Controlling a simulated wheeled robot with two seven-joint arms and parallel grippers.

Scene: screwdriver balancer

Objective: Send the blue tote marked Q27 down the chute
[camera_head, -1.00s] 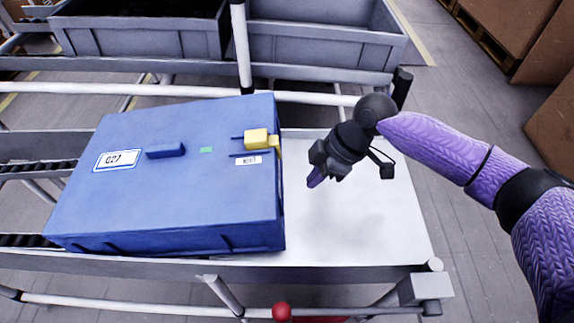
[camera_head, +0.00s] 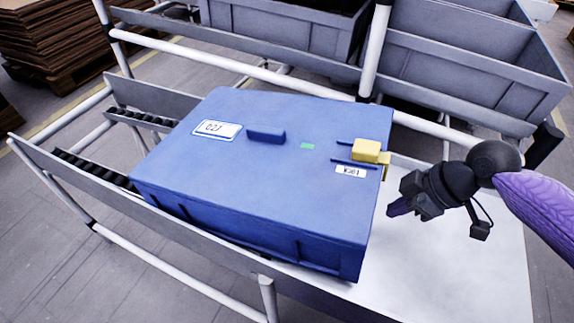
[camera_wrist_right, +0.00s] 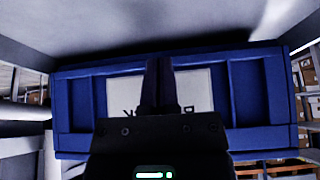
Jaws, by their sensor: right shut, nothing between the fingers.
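The blue tote (camera_head: 265,190), with a white label reading Q27 (camera_head: 216,129) on its lid, sits across the pale table and the roller track on the left. A yellow latch (camera_head: 366,150) is at its right edge, beside a small white label (camera_head: 350,171). My right gripper (camera_head: 397,208) is shut and empty, just off the tote's right end. In the right wrist view its closed fingers (camera_wrist_right: 157,86) point at the tote's blue end wall (camera_wrist_right: 243,92), in front of a white label. I cannot tell whether they touch. My left gripper is not in view.
The roller track (camera_head: 95,172) runs left from the tote between grey side rails. The pale table top (camera_head: 450,250) is bare on the right. Grey bins (camera_head: 455,75) stand on a rack behind. Stacked cardboard (camera_head: 75,40) is at the far left.

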